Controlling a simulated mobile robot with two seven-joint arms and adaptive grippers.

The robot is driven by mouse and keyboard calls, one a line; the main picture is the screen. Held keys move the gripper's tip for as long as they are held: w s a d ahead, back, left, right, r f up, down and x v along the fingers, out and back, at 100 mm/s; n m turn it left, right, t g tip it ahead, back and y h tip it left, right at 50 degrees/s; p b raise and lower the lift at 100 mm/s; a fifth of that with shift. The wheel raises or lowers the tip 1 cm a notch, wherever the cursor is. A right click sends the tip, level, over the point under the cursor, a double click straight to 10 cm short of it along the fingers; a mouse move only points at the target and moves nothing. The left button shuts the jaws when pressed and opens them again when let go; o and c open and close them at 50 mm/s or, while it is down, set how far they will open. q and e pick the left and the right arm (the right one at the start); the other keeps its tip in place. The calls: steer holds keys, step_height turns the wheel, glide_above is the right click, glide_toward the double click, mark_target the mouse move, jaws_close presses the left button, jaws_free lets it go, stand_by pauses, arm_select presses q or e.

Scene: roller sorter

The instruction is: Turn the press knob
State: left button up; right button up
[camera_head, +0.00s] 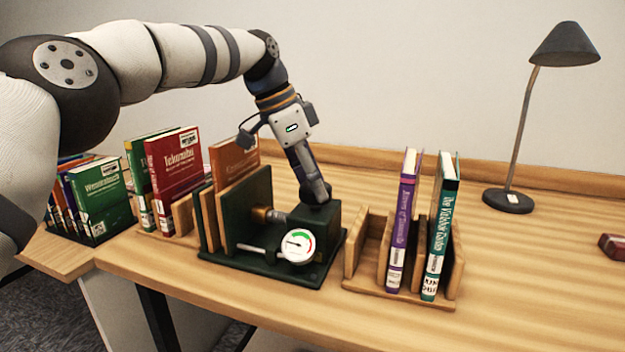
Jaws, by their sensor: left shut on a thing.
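The press (240,265) is a dark green device with upright plates, a brass screw and a base on the wooden desk. A round white dial gauge (298,246) with a green and red scale is on its front. My left gripper (318,192) comes down from above onto the green block at the press's right end. It is shut on the press knob there, which the fingers mostly hide. An orange book (234,160) stands upright among the press's plates. My right gripper is out of view.
A wooden rack (352,258) with purple (401,220) and teal (440,225) books stands close right of the press. Red (175,170) and green books stand to the left. A black lamp (508,200) and a dark red object (612,246) are at the right. The desk's right middle is clear.

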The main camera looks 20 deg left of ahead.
arm_select(q)
steer(key=shift+f, duration=0.2)
steer(key=o, duration=1.1)
steer(key=shift+r, duration=0.1)
steer(key=v, duration=0.7)
steer(key=shift+r, duration=0.25)
